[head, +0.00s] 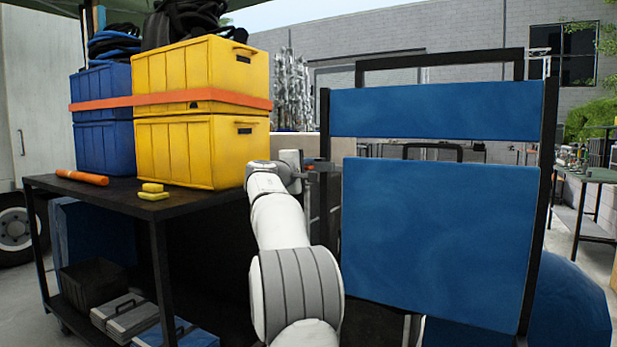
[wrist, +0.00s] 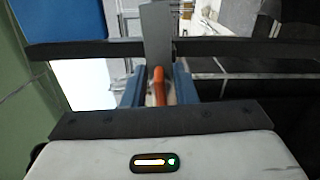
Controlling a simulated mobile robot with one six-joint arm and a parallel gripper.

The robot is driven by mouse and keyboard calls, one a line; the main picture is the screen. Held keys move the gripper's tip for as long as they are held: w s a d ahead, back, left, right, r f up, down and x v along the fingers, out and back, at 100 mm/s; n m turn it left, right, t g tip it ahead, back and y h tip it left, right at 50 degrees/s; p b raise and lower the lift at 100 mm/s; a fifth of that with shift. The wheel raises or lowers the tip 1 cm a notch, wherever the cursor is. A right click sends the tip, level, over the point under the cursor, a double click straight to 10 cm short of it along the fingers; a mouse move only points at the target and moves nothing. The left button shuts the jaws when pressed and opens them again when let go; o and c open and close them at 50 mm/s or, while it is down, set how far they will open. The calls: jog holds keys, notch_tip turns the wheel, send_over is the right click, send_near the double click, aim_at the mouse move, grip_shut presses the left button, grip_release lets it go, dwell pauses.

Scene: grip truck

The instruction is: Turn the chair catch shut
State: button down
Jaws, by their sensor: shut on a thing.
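The chair is a blue panelled piece in a black frame (head: 437,215), on the right in the head view. The catch, a small orange lever (wrist: 158,86), is between my gripper's blue fingers (wrist: 158,92) in the wrist view. The gripper is shut on it. A grey plate (wrist: 156,35) stands just beyond the fingers, and a dark bar (wrist: 85,49) of the frame crosses behind them. The catch's base is hidden by the fingers.
A black cart (head: 110,205) stands at left with blue crates (head: 103,140) and yellow crates (head: 165,155), strapped in orange. An orange roll (head: 82,177) and yellow blocks (head: 153,192) lie on its top. A work table (head: 592,175) stands far right.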

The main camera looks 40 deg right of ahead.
jog(key=shift+a+m+b, duration=0.1)
jog(key=shift+m+b, duration=0.2)
jog(key=shift+m, duration=0.2)
jog(key=shift+f, duration=0.1)
jog(key=c, duration=1.5)
grip_release()
jog(key=v, duration=0.7)
jog(key=shift+s+a+b, duration=0.1)
jog(key=shift+a+b, duration=0.25)
jog(key=shift+b, duration=0.05)
